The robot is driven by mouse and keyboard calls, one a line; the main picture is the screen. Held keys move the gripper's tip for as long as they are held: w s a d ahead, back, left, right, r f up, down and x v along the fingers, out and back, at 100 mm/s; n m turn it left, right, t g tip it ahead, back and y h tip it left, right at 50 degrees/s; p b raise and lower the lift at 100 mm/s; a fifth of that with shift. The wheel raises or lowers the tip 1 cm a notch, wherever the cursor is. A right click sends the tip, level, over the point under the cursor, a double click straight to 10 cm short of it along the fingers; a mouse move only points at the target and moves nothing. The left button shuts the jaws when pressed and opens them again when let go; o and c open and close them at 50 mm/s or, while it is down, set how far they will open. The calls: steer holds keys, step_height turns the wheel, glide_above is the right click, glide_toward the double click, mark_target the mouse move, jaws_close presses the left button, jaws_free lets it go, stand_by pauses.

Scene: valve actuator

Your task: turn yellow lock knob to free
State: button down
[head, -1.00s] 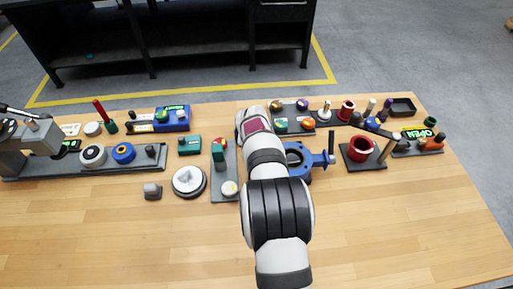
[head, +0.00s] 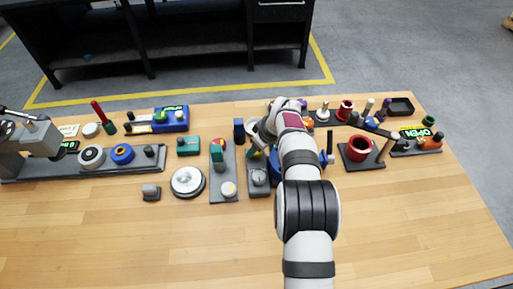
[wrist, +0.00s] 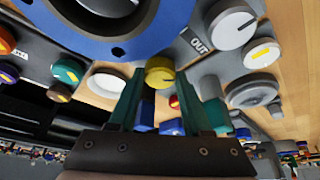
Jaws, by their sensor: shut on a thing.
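The yellow lock knob (wrist: 160,72) shows in the wrist view between the tips of my gripper (wrist: 157,82). My gripper's two teal fingers are shut on the knob from both sides. The blue valve body (wrist: 78,40) with its round opening is close beside the knob. A plate marked OUT (wrist: 197,44) with a white dial (wrist: 233,27) is to the right of the knob. In the head view my arm covers most of the blue valve body (head: 275,170), and the knob is largely hidden at my gripper. I cannot tell the knob's lock position.
A grey plate with a dial (head: 259,178) is left of my arm, and a plate with a white knob (head: 229,188) is left of that. A red ring fixture (head: 360,148) stands to the right. The front of the wooden table (head: 150,245) is clear.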

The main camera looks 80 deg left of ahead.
steer(key=n+g+h, duration=0.1)
steer(key=n, duration=0.3)
steer(key=shift+w+n, duration=0.1)
steer(key=shift+n, duration=0.2)
steer(key=shift+h, duration=0.3)
steer(key=shift+c, duration=1.7)
jaws_free()
steer(key=shift+a, duration=0.1)
